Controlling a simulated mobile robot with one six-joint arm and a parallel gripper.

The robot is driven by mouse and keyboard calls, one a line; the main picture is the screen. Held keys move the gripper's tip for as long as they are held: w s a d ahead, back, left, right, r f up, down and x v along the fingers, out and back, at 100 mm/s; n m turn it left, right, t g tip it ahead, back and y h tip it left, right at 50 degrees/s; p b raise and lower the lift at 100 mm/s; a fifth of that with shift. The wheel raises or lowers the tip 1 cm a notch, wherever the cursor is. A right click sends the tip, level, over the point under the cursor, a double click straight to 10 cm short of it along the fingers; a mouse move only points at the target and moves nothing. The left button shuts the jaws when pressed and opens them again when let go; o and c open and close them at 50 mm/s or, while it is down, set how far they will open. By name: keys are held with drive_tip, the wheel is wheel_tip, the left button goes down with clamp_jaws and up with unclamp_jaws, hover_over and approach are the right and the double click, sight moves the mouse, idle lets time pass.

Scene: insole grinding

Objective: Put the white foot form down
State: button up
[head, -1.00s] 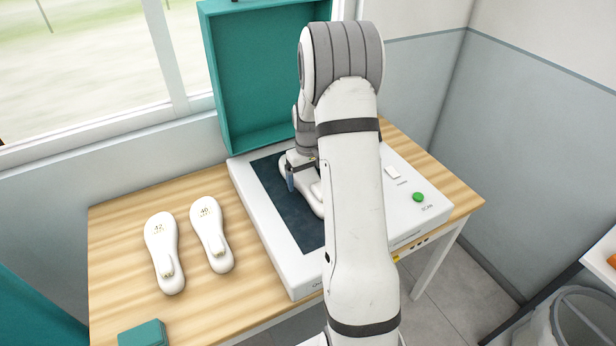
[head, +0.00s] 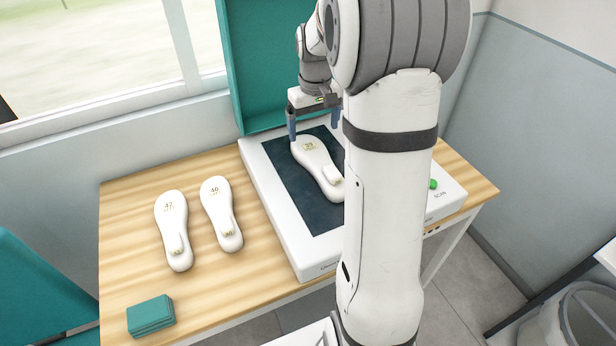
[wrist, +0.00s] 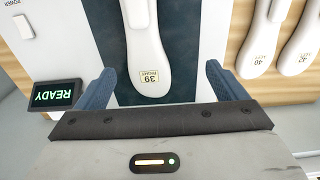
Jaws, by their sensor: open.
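The white foot form (head: 316,163) lies flat on the dark glass (head: 290,185) of the white scanner (head: 273,224). In the wrist view the form (wrist: 148,52) shows a label reading 39 and lies between the two blue fingers, apart from both. My gripper (head: 314,130) is open and empty, above the far end of the form. It also shows in the wrist view (wrist: 160,90). My arm hides the right part of the scanner in the head view.
Two more white foot forms, 42 (head: 174,230) and 40 (head: 221,213), lie on the wooden table (head: 125,265) left of the scanner. Teal blocks (head: 151,315) lie at the front. The teal scanner lid (head: 262,70) stands open behind. A display (wrist: 54,95) reads READY.

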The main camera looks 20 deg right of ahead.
drive_tip(key=s+a+r+t, duration=0.1)
drive_tip(key=s+a+r, duration=0.1)
drive_tip(key=s+a, duration=0.4)
drive_tip(key=s+a+r+t, duration=0.1)
drive_tip(key=s+a, duration=0.5)
drive_tip(key=s, duration=1.1)
drive_tip(key=shift+a+r+t, duration=0.2)
drive_tip(key=shift+r+t, duration=0.2)
drive_tip(key=shift+s, duration=0.1)
